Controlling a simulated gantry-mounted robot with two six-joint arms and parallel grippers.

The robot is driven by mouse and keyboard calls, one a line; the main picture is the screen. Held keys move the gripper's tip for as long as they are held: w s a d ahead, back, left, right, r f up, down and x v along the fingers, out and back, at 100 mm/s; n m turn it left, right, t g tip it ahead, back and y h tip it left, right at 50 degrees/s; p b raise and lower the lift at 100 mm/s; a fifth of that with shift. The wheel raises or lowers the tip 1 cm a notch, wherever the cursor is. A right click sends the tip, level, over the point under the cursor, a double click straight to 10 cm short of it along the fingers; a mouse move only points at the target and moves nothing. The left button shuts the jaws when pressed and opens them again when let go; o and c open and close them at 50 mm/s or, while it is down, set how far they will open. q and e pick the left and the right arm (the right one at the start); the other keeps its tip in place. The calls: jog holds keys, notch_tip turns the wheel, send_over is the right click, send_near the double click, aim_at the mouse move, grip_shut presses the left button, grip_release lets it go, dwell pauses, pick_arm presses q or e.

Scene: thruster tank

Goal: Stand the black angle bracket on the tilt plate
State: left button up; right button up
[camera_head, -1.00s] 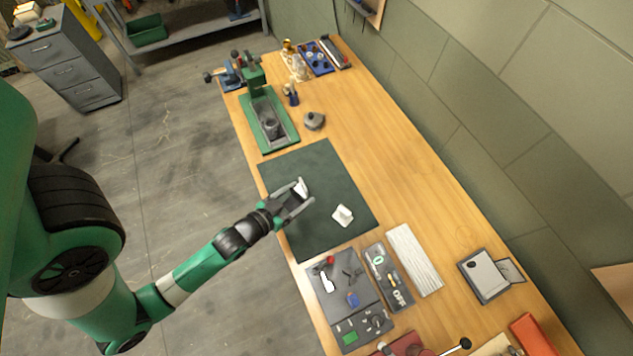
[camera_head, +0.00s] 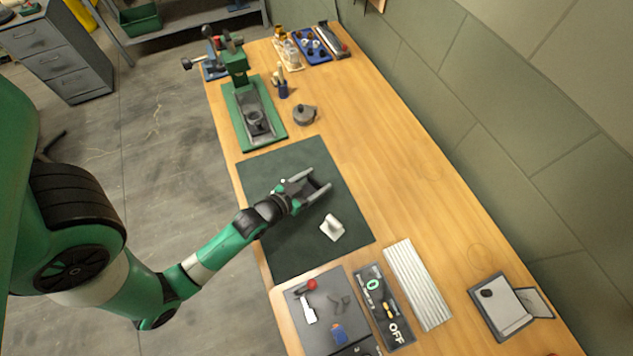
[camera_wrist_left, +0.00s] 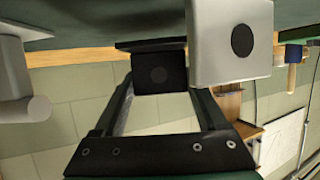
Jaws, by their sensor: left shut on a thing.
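My left gripper (camera_head: 318,187) is over the dark green mat, its two grey fingers pointing right, apart from each other. In the left wrist view, where the mat is at the top, the black angle bracket (camera_wrist_left: 158,78) is between the fingers: a dark block with a round mark and a flat black plate at its mat side. The gripper is shut on it. Which thing is the tilt plate I cannot tell. My right gripper is out of view.
A white piece (camera_head: 331,228) lies on the green mat (camera_head: 300,255) beside the gripper. A pale block with a dark circle (camera_wrist_left: 230,45) is close to the right finger in the wrist view. A grey tray, ribbed plate (camera_head: 417,285) and green press (camera_head: 253,115) surround the mat.

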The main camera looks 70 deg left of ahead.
pick_arm(q)
notch_tip(320, 180, down, 2)
jog(key=shift+s, duration=0.1)
jog(key=shift+s+d+r, duration=0.1)
jog(key=shift+s+d, duration=0.05)
jog(key=shift+r, duration=0.1)
jog(key=o, duration=1.3)
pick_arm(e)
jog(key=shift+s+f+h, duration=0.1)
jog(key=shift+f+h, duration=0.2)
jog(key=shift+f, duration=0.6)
pick_arm(q)
jog(key=shift+r, duration=0.15)
jog(key=p+v, duration=0.2)
jog(key=v, duration=0.9)
jog(key=shift+s+d+r, duration=0.1)
jog(key=shift+s+d, duration=0.1)
jog(key=shift+s, duration=0.1)
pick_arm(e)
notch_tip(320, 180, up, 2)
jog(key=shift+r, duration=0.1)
